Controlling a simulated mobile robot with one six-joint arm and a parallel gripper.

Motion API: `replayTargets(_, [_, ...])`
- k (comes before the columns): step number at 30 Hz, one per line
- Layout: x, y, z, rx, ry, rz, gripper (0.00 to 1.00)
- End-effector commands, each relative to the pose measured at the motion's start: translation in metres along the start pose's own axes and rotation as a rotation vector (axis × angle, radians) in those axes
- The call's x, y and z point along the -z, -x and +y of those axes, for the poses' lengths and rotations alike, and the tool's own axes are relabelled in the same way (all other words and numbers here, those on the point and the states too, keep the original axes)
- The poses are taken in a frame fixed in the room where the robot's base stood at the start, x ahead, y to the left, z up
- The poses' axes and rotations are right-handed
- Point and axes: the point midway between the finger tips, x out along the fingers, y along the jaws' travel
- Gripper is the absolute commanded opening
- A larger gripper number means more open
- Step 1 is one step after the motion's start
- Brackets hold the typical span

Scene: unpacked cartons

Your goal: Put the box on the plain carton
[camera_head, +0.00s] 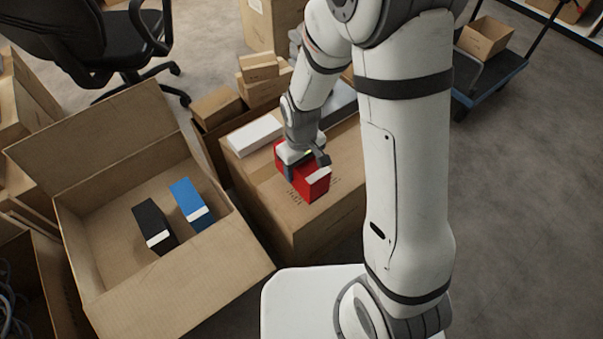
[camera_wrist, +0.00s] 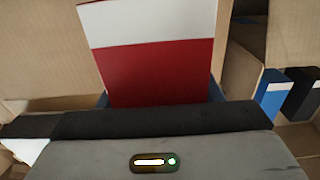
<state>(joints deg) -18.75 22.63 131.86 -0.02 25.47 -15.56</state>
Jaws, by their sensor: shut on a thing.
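A red box (camera_head: 314,189) with a white band is held in my gripper (camera_head: 304,165), which is shut on it. The box is at the top of a closed brown carton (camera_head: 300,222) that bears some printed marks; I cannot tell whether it touches the top. In the wrist view the red box (camera_wrist: 160,72) fills the middle, its white band at the upper end. A white box (camera_head: 255,136) lies on the same carton, up and left of the red box. Which carton is meant by plain is not clear to me.
An open carton (camera_head: 105,307) at the left holds a black box (camera_head: 153,222) and a blue box (camera_head: 188,200). Small brown boxes (camera_head: 258,67) are stacked behind. An office chair (camera_head: 80,40) is at the upper left, a blue trolley (camera_head: 490,90) at the upper right.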

Motion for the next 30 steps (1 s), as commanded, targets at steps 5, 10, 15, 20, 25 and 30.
replayTargets(5, [-0.001, -0.025, 0.0, 0.001, -0.001, -0.003, 0.22])
replayTargets(10, [0.0, -0.036, 0.001, 0.0, -0.002, 0.0, 0.22])
replayTargets(15, [0.0, -0.035, 0.001, 0.0, -0.002, 0.0, 0.22])
replayTargets(20, [0.0, -0.038, 0.001, 0.0, -0.003, -0.001, 0.61])
replayTargets(25, [0.0, -0.038, 0.001, 0.0, -0.003, -0.001, 0.75])
replayTargets(30, [-0.001, -0.038, 0.001, 0.0, -0.003, -0.001, 0.81])
